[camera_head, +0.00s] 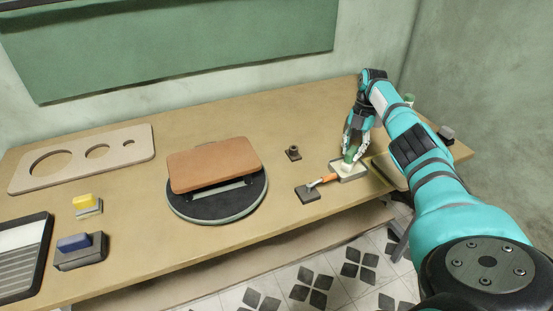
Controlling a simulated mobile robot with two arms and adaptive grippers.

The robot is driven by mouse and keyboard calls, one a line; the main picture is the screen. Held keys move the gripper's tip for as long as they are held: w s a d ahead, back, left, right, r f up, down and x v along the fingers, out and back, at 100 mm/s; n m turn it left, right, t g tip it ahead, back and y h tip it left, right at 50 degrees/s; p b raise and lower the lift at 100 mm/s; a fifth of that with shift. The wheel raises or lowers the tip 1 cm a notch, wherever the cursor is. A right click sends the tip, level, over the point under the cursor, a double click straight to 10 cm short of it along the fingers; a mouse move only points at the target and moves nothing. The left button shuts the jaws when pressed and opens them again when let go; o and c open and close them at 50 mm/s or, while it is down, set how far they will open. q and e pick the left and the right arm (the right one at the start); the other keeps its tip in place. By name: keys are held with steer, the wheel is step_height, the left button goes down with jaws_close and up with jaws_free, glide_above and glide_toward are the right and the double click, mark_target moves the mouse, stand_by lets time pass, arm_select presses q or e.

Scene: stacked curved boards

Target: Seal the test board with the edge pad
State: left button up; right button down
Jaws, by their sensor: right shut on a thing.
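The test board, a brown curved board (213,163), lies on a dark round stand (222,205) in the middle of the table. My right gripper (352,152) is at the table's right side, pointing down over a small pale tray (349,174). It is shut on a small green-topped thing (349,156), perhaps the edge pad, whose lower part is at the tray. The fingers partly hide it, so I cannot tell whether it touches the tray. My left gripper is out of view.
A brush with an orange handle (328,178) lies between a dark block (307,193) and the tray. A dark nut-like piece (293,153) stands behind. Yellow (83,201) and blue (74,242) blocks and a holed wooden board (133,143) are left.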

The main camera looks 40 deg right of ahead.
steer(key=shift+r+p, duration=2.95)
steer(key=shift+r, duration=0.55)
